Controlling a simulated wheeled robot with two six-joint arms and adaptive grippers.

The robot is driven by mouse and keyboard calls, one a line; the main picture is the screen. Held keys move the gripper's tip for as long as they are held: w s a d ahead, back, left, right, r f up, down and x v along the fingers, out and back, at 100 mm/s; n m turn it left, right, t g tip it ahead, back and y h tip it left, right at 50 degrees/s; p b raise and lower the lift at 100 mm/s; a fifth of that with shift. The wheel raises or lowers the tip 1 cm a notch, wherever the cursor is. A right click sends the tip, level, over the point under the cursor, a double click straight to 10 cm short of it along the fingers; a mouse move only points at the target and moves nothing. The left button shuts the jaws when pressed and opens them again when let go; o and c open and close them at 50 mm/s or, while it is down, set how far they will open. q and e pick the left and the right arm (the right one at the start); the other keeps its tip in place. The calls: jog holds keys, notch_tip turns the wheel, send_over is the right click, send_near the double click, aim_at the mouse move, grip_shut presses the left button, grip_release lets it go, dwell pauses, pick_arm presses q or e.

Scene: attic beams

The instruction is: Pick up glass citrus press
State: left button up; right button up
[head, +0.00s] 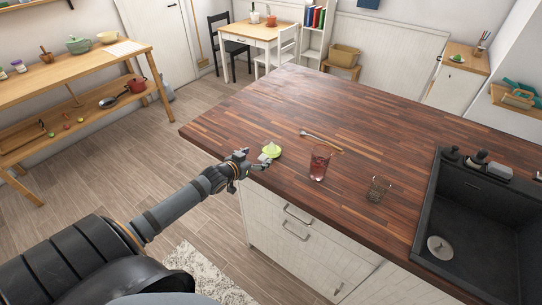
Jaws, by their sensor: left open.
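The glass citrus press (271,150) looks pale yellow-green, with a raised cone in the middle. It sits upright on the dark wooden countertop (350,110), close to its front left edge. My left gripper (256,165) comes in from the left at the counter edge. It is open and empty, just in front of the press and slightly to its left. The gripper partly overlaps the near side of the press in the picture, and I cannot tell whether they touch. My right gripper is out of view.
On the counter, a long-handled utensil (320,140) lies behind a glass of red drink (319,163). A small patterned cup (378,188) stands further right, before the black sink (480,225). The counter's far part is clear. A wooden shelf table (75,75) stands at left.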

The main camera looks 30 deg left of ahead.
aim_at(264, 156)
pick_arm(q)
jog(key=shift+d+f+b+x, duration=0.1)
jog(key=shift+d+b+x, duration=0.05)
jog(key=shift+x, duration=0.75)
jog(key=shift+d+f+b+x, duration=0.1)
jog(key=shift+b+x, duration=0.1)
jog(key=shift+x, duration=0.75)
jog(key=shift+d+f+b+x, duration=0.1)
jog(key=shift+d+b+x, duration=0.05)
jog(key=shift+x, duration=0.75)
jog(key=shift+s+r, duration=0.1)
jog(key=shift+s, duration=0.2)
jog(key=c, duration=0.4)
grip_shut()
